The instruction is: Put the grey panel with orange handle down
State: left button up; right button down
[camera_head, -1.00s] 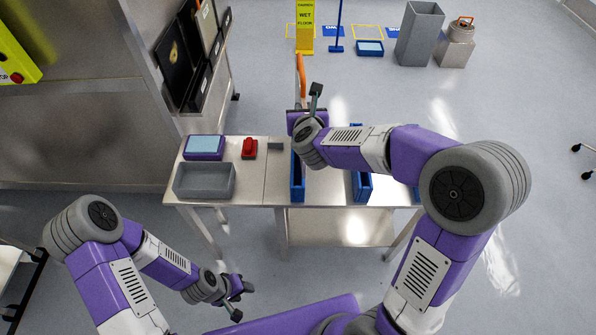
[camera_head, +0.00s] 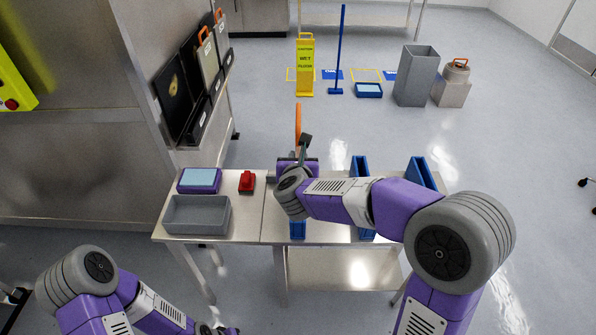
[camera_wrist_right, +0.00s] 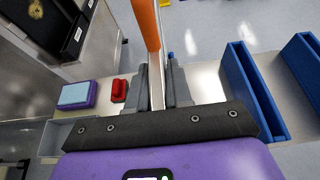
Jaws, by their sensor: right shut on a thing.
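The grey panel with orange handle shows nearly edge-on. Its orange handle (camera_head: 298,120) stands beyond my right gripper (camera_head: 298,160) in the head view. In the wrist view, the handle (camera_wrist_right: 147,25) and the thin grey panel (camera_wrist_right: 156,82) stand upright between the fingers of my right gripper (camera_wrist_right: 157,85), which is shut on it. The gripper is above the steel table (camera_head: 246,225), over a blue slotted holder (camera_head: 298,229) mostly hidden by my arm. Whether the panel's lower edge touches anything is hidden. My left gripper (camera_head: 216,330) is cut off at the bottom edge.
More blue holders (camera_head: 421,173) stand to the right on the table; they also show in the wrist view (camera_wrist_right: 250,90). On the left are a grey bin (camera_head: 197,215), a purple device (camera_head: 199,180) and a red object (camera_head: 247,181). A wall rack (camera_head: 195,110) holds other panels.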

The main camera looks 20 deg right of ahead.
jog(key=shift+f+b, duration=0.35)
jog(key=shift+f, duration=1.05)
jog(key=shift+f, duration=0.1)
jog(key=c, duration=1)
grip_release()
jog(key=shift+f, duration=0.1)
jog(key=shift+c, duration=0.2)
jog(key=p+v, duration=0.2)
jog(key=v, duration=1)
